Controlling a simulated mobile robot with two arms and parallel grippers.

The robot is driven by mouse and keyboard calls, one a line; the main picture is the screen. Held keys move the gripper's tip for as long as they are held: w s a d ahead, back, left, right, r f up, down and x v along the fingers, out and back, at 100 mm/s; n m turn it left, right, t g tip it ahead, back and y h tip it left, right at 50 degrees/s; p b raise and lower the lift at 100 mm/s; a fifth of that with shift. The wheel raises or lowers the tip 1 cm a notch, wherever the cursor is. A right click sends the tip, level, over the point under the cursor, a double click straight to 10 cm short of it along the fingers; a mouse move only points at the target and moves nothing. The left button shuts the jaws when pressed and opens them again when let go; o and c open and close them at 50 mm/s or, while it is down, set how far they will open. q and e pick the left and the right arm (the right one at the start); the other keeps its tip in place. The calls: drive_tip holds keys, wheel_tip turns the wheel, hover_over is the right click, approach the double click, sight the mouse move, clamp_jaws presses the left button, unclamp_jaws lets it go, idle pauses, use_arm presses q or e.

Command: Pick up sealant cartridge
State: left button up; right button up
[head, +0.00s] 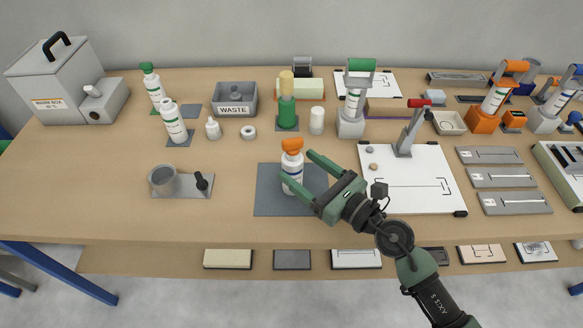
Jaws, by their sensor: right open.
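A white cartridge (291,182) with an orange cap and a printed label stands upright on a dark grey mat (262,206) near the front middle of the bench. My right gripper (297,167) reaches in from the lower right with its green fingers spread. One finger is at the near left side of the cartridge and the other at its right, with a visible gap on the right. Contact on the left side cannot be told. The lower part of the cartridge is partly hidden by the near finger. My left gripper is not in view.
A metal pot (163,180) is at left. A white board (420,185) with a red-topped stand (408,135) lies right. The bench's front left is clear.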

drive_tip(key=x, duration=0.2)
drive_tip(key=shift+w+a, duration=0.25)
drive_tip(key=shift+w, duration=0.1)
drive_tip(key=shift+w+a, duration=0.2)
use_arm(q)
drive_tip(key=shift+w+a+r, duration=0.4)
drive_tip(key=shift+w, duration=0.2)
use_arm(e)
clamp_jaws()
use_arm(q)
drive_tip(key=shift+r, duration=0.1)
use_arm(e)
drive_tip(key=shift+r, duration=0.15)
